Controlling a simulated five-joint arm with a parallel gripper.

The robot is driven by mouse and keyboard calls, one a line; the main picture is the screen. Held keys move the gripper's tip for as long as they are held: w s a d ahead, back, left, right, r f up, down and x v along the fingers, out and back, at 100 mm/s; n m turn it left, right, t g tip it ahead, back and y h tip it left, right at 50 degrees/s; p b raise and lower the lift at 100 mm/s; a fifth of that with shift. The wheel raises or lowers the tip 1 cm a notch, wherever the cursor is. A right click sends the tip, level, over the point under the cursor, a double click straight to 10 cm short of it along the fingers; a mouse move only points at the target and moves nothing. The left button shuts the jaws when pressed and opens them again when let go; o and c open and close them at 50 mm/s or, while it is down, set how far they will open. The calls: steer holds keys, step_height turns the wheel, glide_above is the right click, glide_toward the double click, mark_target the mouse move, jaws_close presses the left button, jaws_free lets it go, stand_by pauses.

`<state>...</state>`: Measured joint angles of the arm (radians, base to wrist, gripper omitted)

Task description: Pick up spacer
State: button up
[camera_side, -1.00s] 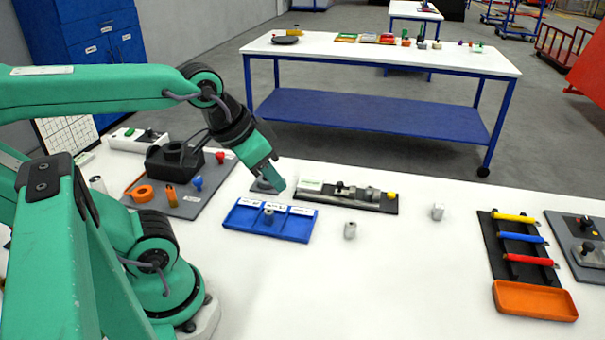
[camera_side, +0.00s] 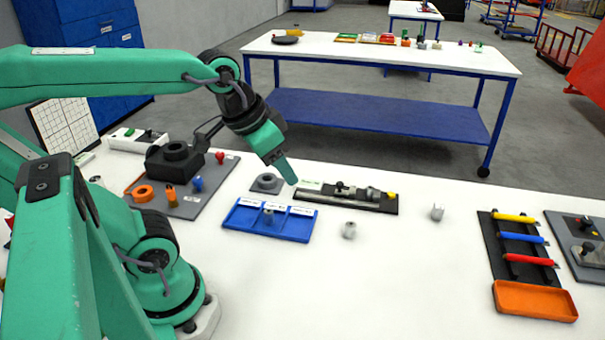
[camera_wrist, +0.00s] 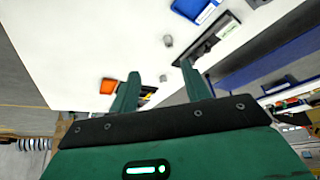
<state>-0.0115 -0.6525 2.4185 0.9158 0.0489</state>
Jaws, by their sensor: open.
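Small grey parts that may be the spacer stand on the white table; I cannot tell which is meant. One grey part (camera_side: 349,230) stands right of the blue tray, and it also shows in the wrist view (camera_wrist: 168,40). A second grey block (camera_side: 437,212) stands farther right and shows between my fingers in the wrist view (camera_wrist: 163,78). A third grey part (camera_side: 268,215) sits in the blue tray (camera_side: 240,228). My gripper (camera_side: 291,181) is open and empty, above the table near the black fixture and apart from these parts. Its two fingers (camera_wrist: 160,70) show in the wrist view.
A black fixture (camera_side: 310,197) with a grey shaft lies behind the blue tray. A rack with coloured handles (camera_side: 515,236) and an orange tray (camera_side: 535,300) stand at right. A grey board (camera_side: 212,176) with orange and blue pieces is at left. The front middle of the table is clear.

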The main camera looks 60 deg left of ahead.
steer(key=w+a+r+m+g, duration=0.1)
steer(key=w+a+r+m, duration=0.1)
steer(key=w, duration=0.7)
steer(key=m+g, duration=0.4)
glide_above(369, 188)
step_height(369, 188, down, 17)
steer(key=shift+s+d+f, duration=0.1)
steer(key=shift+s+d, duration=0.05)
steer(key=shift+w+f, duration=0.25)
steer(key=shift+f, duration=0.2)
steer(key=shift+a+f, duration=0.2)
steer(key=shift+f, duration=3.75)
